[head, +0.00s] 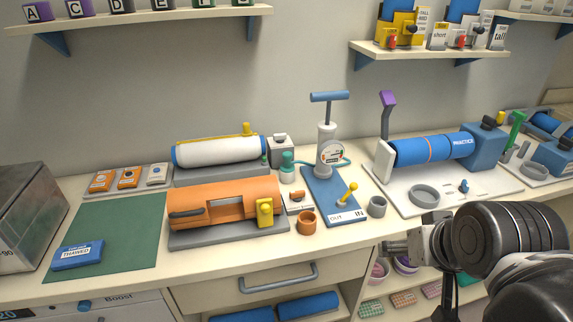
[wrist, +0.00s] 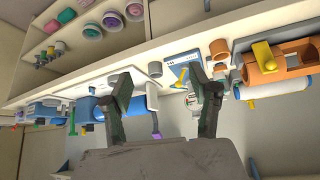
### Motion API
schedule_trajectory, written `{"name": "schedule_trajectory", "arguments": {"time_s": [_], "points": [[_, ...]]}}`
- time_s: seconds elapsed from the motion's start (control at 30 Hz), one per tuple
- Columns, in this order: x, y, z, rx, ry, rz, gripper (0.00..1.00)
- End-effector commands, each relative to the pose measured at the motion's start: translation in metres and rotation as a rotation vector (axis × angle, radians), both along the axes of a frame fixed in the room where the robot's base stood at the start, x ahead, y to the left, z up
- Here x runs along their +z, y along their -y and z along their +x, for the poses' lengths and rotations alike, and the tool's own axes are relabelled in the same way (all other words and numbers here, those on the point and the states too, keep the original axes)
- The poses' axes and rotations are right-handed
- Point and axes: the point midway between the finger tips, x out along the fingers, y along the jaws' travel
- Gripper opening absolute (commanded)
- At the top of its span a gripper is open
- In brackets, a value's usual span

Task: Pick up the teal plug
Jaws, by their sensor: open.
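The teal plug (head: 287,164) stands upright at the back of the counter in the head view, just left of the hand pump and in front of a small grey box. A teal hose from the pump ends close beside it; I cannot tell if they are joined. My gripper (head: 390,246) is at the counter's front edge, well to the right of the plug and nearer the camera. In the wrist view, which looks upside down, my gripper (wrist: 162,100) has its two fingers wide apart with nothing held between them. I cannot make out the plug clearly there.
The hand pump (head: 326,150) on its blue base (head: 335,205) stands right of the plug. The orange housing (head: 225,206) and white cylinder (head: 218,151) lie left. An orange cup (head: 306,223) and grey cup (head: 377,207) stand in front. The green mat (head: 120,225) is mostly bare.

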Motion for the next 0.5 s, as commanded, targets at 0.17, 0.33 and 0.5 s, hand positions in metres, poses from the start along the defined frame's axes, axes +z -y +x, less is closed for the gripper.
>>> {"name": "schedule_trajectory", "arguments": {"time_s": [0.17, 0.33, 0.5], "points": [[0.0, 0.0, 0.0, 0.0, 0.0, 0.0, 0.48], [0.0, 0.0, 0.0, 0.0, 0.0, 0.0, 0.48], [0.013, -0.003, 0.012, -0.014, -0.016, 0.016, 0.48]]}}
